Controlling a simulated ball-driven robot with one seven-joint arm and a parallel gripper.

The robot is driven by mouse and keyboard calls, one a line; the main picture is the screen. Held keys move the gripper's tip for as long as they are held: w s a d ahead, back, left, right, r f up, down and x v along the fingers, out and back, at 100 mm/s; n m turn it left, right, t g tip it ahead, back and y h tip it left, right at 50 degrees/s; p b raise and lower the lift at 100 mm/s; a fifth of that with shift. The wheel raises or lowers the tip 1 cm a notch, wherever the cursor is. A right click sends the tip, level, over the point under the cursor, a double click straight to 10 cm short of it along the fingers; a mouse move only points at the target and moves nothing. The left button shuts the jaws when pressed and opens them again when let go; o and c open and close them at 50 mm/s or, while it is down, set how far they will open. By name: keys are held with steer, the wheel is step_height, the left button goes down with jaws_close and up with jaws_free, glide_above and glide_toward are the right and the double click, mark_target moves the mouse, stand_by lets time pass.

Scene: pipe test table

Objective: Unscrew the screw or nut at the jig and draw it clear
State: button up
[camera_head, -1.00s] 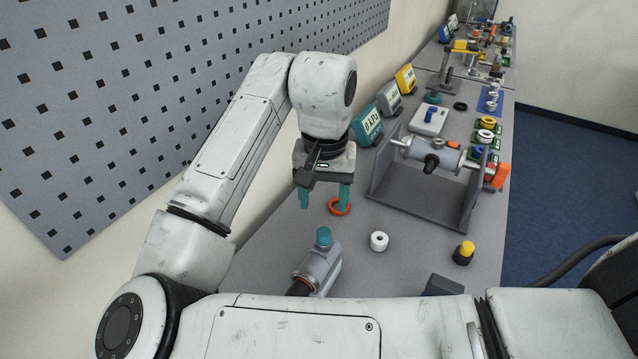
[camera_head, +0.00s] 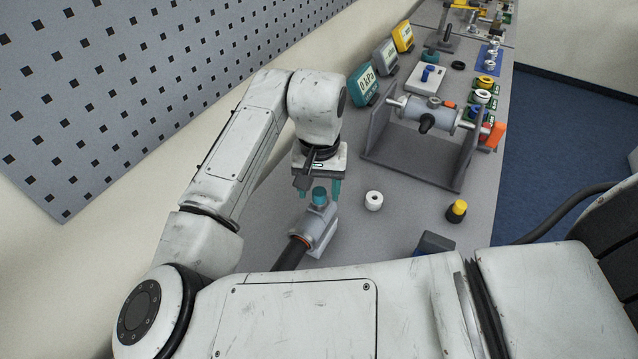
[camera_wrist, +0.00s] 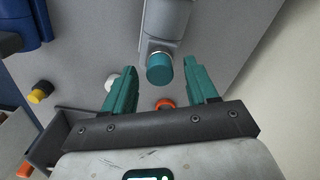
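A small grey jig (camera_head: 321,226) with a dark hose stands on the near part of the table. A teal cap (camera_head: 319,195), the screw or nut, sits on its end. In the wrist view the teal cap (camera_wrist: 159,69) is on the end of the grey jig body (camera_wrist: 163,22). My gripper (camera_head: 319,188) is open, with its teal fingers apart. In the wrist view my gripper (camera_wrist: 158,84) has one finger to each side of the cap's line. Nothing is held. I cannot tell how far the fingertips are from the cap.
A white ring (camera_head: 373,200) and a yellow-topped black knob (camera_head: 456,211) lie to the right. An orange ring (camera_wrist: 164,104) lies beyond the fingers. A grey fixture with a pipe (camera_head: 425,113) stands behind, near several gauges (camera_head: 363,85).

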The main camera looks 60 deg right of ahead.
jaws_close()
steer(key=n+p, duration=0.2)
steer(key=shift+r+p, duration=0.3)
steer(key=shift+n+p, duration=0.7)
steer(key=shift+n, duration=0.4)
steer(key=shift+f+n, duration=0.3)
steer(key=shift+n, duration=0.2)
steer(key=n+p, duration=0.2)
steer(key=shift+r+p, duration=0.3)
steer(key=shift+p, duration=0.1)
steer(key=shift+f+n, duration=0.3)
steer(key=shift+n, duration=1.3)
